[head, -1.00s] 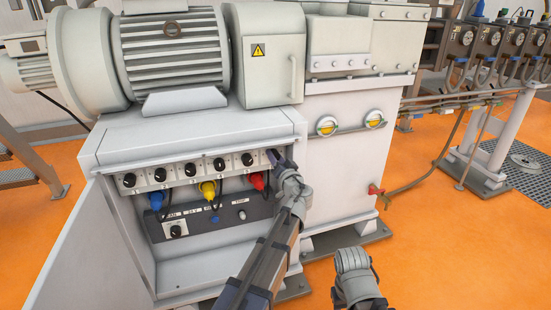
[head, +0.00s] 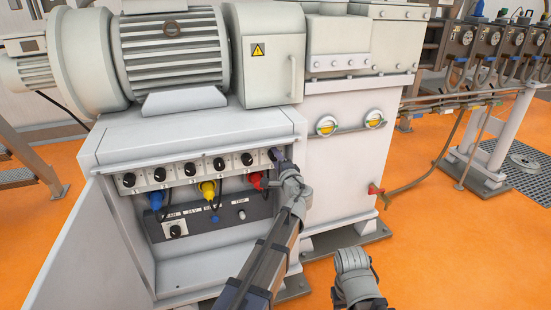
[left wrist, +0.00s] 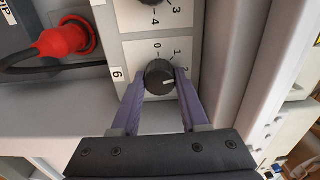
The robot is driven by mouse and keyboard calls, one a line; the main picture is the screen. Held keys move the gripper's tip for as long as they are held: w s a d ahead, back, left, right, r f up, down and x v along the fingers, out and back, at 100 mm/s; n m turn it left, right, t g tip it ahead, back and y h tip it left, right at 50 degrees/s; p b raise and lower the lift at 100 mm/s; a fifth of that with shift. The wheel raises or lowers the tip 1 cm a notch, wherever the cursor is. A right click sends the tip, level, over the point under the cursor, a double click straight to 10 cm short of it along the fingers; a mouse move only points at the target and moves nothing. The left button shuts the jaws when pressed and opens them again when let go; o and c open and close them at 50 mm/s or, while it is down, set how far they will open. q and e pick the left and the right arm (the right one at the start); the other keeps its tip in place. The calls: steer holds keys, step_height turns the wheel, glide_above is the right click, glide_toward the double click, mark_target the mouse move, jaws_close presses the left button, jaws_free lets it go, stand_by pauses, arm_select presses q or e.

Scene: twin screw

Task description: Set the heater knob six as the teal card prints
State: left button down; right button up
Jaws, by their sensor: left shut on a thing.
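Heater knob six (left wrist: 160,77) is a round black knob on a white panel, beside a printed 6 in the left wrist view. Numerals 0, 1 and 2 show around it, and its white mark points right, a little below the 2. My left gripper (left wrist: 160,88) has its purple fingers on either side of the knob, shut on it. In the head view my left gripper (head: 279,156) is at the right end of the knob row and hides most of knob six. My right arm shows only a grey wrist part; its fingers are not visible. No teal card is visible.
Several other black knobs (head: 191,170) run left in the same row. Blue, yellow and red plugs (head: 257,180) with cables hang below. A lower grey panel (head: 200,222) has another knob. An open door (head: 85,255) stands left, and the cabinet side wall is close to my left gripper.

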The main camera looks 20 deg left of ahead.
arm_select(q)
steer(key=m, duration=0.5)
steer(key=shift+m, duration=0.3)
steer(key=m, duration=0.5)
steer(key=shift+f, duration=0.1)
steer(key=shift+m, duration=0.4)
steer(key=shift+s, duration=0.1)
steer(key=shift+c, duration=2.1)
jaws_free()
steer(key=v, duration=0.7)
steer(key=shift+s+d, duration=0.25)
steer(key=shift+s, duration=0.05)
